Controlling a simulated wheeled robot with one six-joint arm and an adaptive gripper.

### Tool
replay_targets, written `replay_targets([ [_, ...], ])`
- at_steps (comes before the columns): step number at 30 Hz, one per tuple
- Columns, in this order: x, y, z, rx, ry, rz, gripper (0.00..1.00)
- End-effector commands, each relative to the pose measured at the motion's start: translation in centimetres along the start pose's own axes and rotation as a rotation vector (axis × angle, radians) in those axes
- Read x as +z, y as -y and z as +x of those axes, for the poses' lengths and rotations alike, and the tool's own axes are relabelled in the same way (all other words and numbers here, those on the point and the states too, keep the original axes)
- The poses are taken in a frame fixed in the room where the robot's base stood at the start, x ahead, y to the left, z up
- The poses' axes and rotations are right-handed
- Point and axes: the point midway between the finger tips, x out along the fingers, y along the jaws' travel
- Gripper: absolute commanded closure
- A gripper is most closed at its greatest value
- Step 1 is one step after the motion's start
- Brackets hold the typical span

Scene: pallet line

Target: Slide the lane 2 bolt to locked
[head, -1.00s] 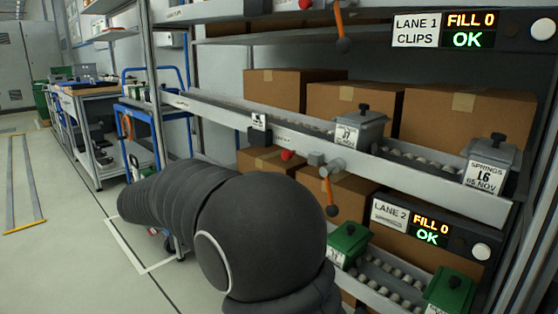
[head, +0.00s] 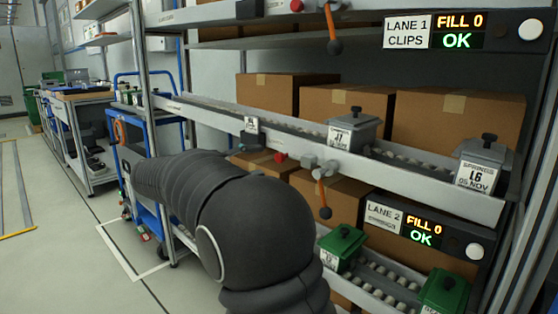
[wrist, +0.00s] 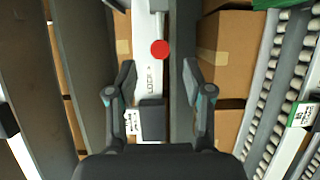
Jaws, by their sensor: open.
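The lane 2 bolt has a red round knob (head: 280,158) on the front of the middle shelf rail (head: 215,115). In the wrist view the red knob (wrist: 160,49) sits at the end of a thin grey rod, beside the printed word LOCK. My gripper (wrist: 160,72) is open, one finger on each side of the rail. The knob is between and slightly above the fingertips in that view, and no finger touches it. A dark block (wrist: 152,120) lies lower between the fingers.
A grey clamp (head: 311,162) with an orange lever (head: 322,190) is right of the knob. The lane 2 sign (head: 384,216) and its display (head: 424,231) hang under the rail. Cardboard boxes stand behind. Green bins (head: 342,247) sit on the lower rollers. A blue cart (head: 165,205) is at left.

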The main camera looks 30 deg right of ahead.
Motion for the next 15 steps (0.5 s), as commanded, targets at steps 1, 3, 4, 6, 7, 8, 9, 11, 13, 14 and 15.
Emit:
replay_targets([
  [1, 0.1, 0.1, 1.1, 0.000, 0.003, 0.000, 0.49],
  [3, 0.1, 0.0, 2.4, 0.000, 0.003, 0.000, 0.49],
  [4, 0.1, 0.0, 2.9, 0.000, 0.002, 0.001, 0.49],
  [6, 0.1, 0.0, 4.0, 0.000, 0.003, 0.000, 0.49],
  [7, 0.1, 0.0, 4.4, 0.000, 0.002, 0.000, 0.49],
  [8, 0.1, 0.1, 4.8, 0.000, 0.002, 0.000, 0.49],
  [9, 0.1, 0.0, 5.3, 0.000, 0.002, 0.000, 0.49],
  [11, 0.0, 0.1, 5.9, -0.001, 0.001, -0.001, 0.49],
  [13, 0.0, 0.0, 6.3, -0.001, 0.000, -0.001, 0.49],
  [14, 0.0, 0.0, 6.5, 0.000, 0.000, -0.001, 0.49],
  [15, 0.0, 0.0, 6.7, 0.000, 0.000, -0.001, 0.49],
])
